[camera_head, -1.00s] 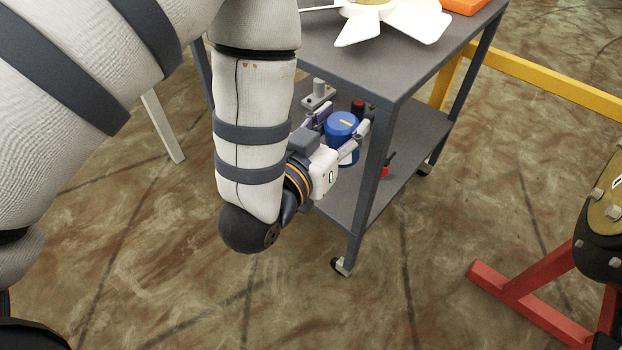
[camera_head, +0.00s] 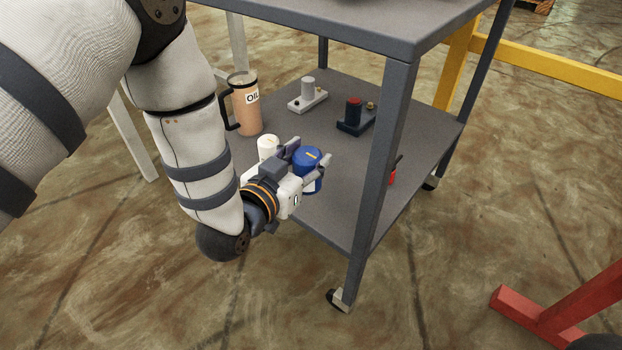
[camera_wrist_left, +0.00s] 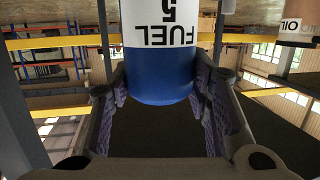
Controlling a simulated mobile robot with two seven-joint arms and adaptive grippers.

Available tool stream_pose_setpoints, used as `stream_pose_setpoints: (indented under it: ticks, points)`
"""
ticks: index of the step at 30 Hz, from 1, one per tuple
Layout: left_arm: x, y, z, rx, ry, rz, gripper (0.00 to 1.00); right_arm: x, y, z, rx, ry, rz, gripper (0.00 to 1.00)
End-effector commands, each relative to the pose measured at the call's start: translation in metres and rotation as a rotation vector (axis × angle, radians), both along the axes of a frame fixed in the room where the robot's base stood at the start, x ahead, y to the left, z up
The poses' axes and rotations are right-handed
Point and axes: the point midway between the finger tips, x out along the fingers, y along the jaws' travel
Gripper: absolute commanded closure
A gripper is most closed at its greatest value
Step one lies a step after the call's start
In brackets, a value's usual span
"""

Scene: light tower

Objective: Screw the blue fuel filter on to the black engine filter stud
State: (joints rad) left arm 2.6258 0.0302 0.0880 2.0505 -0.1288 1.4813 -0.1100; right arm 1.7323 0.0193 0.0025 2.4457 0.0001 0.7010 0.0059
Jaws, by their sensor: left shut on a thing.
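I cannot make out the black engine filter stud. My right gripper is not in view.
The cart's lower shelf (camera_head: 350,180) holds an oil jug (camera_head: 246,105), a white canister (camera_head: 268,146), a grey block (camera_head: 308,95) and a black block (camera_head: 355,117). The cart's front leg (camera_head: 378,180) stands close right of the filter. A red stand (camera_head: 565,308) is at lower right.

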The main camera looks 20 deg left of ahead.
Motion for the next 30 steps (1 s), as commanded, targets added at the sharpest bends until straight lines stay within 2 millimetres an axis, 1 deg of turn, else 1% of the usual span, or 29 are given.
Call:
stream_pose_setpoints:
  ticks: [1, 4, 6, 9, 10, 14, 17, 19, 21, 26, 30]
  points:
    - [0.017, 0.005, -0.018, 0.002, 0.002, 0.003, 0.95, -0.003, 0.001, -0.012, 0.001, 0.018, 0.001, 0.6]
    - [0.048, 0.013, -0.033, 0.002, 0.003, 0.002, 0.95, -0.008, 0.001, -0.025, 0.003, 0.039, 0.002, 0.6]
    - [0.062, 0.017, -0.053, 0.001, 0.007, 0.002, 0.95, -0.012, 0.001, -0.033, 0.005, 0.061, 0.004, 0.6]
    - [0.077, 0.021, -0.07, 0.001, 0.006, 0.001, 0.95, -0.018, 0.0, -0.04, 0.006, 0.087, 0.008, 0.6]
    - [0.081, 0.022, -0.073, 0.001, 0.006, 0.001, 0.95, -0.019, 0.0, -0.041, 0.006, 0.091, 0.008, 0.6]
    - [0.089, 0.024, -0.079, 0.0, 0.002, 0.001, 0.95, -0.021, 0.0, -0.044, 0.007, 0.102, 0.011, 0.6]
    - [0.097, 0.026, -0.092, 0.0, 0.005, 0.002, 0.95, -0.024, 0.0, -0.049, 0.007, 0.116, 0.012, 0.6]
    - [0.095, 0.025, -0.106, 0.0, 0.006, 0.001, 0.95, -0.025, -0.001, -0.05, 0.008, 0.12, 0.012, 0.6]
    - [0.095, 0.025, -0.112, -0.001, 0.002, 0.0, 0.95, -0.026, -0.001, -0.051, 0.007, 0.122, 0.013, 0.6]
    - [0.095, 0.025, -0.109, 0.0, 0.0, 0.0, 0.95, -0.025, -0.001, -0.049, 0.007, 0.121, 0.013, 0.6]
    - [0.095, 0.025, -0.112, 0.0, 0.001, 0.0, 0.95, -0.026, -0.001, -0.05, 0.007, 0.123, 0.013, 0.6]
